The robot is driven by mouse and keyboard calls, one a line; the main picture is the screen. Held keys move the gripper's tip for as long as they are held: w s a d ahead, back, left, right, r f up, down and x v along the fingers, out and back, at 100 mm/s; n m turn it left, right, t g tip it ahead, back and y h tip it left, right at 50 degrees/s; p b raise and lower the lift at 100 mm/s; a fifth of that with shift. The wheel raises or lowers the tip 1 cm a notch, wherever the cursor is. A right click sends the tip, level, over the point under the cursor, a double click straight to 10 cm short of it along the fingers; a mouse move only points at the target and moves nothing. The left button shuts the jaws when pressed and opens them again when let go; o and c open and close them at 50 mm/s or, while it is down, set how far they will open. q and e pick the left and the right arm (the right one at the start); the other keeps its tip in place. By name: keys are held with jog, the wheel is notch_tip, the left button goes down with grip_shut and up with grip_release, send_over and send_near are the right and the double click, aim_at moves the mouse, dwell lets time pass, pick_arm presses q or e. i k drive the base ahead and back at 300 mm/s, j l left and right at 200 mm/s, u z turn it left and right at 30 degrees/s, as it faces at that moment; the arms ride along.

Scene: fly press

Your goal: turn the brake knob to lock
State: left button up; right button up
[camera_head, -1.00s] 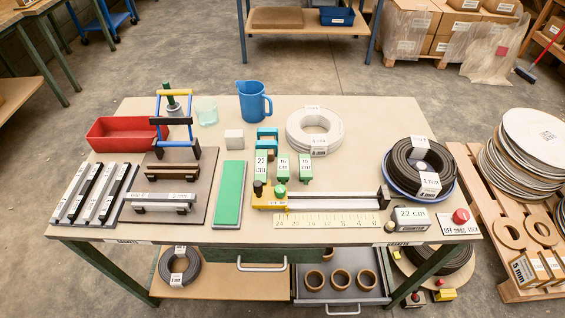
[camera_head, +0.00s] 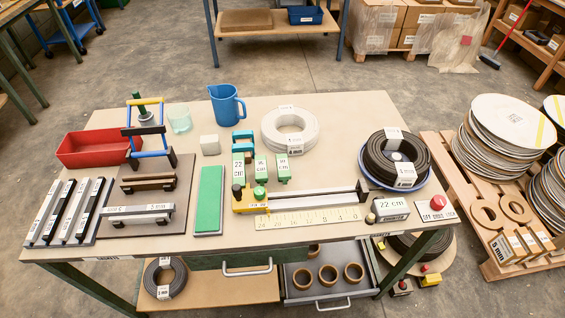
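A yellow block (camera_head: 250,206) sits at the left end of a long metal rail (camera_head: 310,198) on the table. It carries a black knob (camera_head: 237,190) and a green knob (camera_head: 260,192). I cannot tell which is the brake knob, or whether it is locked. A yellow ruler strip (camera_head: 308,218) lies in front of the rail. Neither of my grippers is in view.
A green pad (camera_head: 208,200), a red bin (camera_head: 90,148), a blue jug (camera_head: 227,104), a white coil (camera_head: 289,130) and a black coil (camera_head: 396,158) lie on the table. A red button (camera_head: 437,202) is at the right. An open drawer (camera_head: 330,285) juts out below the front edge.

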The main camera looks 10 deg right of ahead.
aim_at(438, 202)
jog(key=z, duration=1.45)
